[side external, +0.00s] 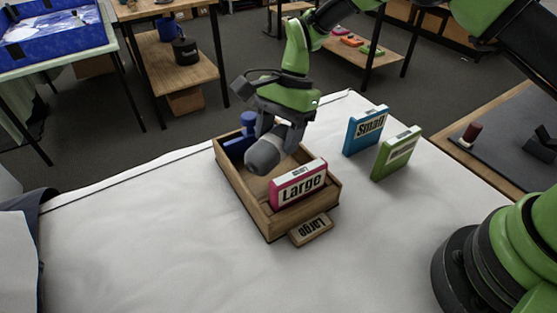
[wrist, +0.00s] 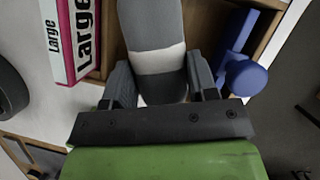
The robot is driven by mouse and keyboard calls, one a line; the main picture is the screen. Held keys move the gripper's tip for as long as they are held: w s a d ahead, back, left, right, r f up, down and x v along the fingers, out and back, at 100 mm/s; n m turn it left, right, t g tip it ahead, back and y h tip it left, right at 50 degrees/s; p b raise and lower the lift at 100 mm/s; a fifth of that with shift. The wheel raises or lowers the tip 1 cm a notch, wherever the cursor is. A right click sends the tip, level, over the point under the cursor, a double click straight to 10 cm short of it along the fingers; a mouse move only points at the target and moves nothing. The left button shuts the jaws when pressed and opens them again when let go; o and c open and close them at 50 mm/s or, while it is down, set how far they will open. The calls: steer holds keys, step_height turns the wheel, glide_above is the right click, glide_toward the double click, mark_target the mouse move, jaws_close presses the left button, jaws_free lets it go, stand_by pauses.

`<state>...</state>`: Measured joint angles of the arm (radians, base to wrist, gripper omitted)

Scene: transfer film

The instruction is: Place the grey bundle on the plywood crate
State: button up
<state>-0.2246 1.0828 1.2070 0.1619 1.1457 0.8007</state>
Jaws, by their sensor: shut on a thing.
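The grey bundle (side external: 264,156) is a rolled grey cylinder with a pale band, seen clearly in the wrist view (wrist: 154,28). My gripper (side external: 277,138) is shut on it, with one finger on each side of the roll in the wrist view (wrist: 160,84). The bundle is over the open plywood crate (side external: 255,207), towards its far part. I cannot tell whether it touches the crate's floor. The crate also shows in the wrist view (wrist: 268,32), partly hidden by the bundle and the gripper.
The crate holds a pink "Large" box (side external: 298,185) at its near right and a blue object (side external: 240,142) at its far left. A wooden "Large" label (side external: 311,229) is at its front. Blue (side external: 366,130) and green (side external: 397,153) boxes stand to the right. The white table is clear at left.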

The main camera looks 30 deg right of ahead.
mark_target(278, 156)
steer(key=shift+f, duration=2.5)
steer(key=shift+f, duration=0.1)
steer(key=o, duration=0.9)
steer(key=shift+o, duration=0.2)
steer(key=v, duration=1.2)
steer(key=shift+r, duration=0.25)
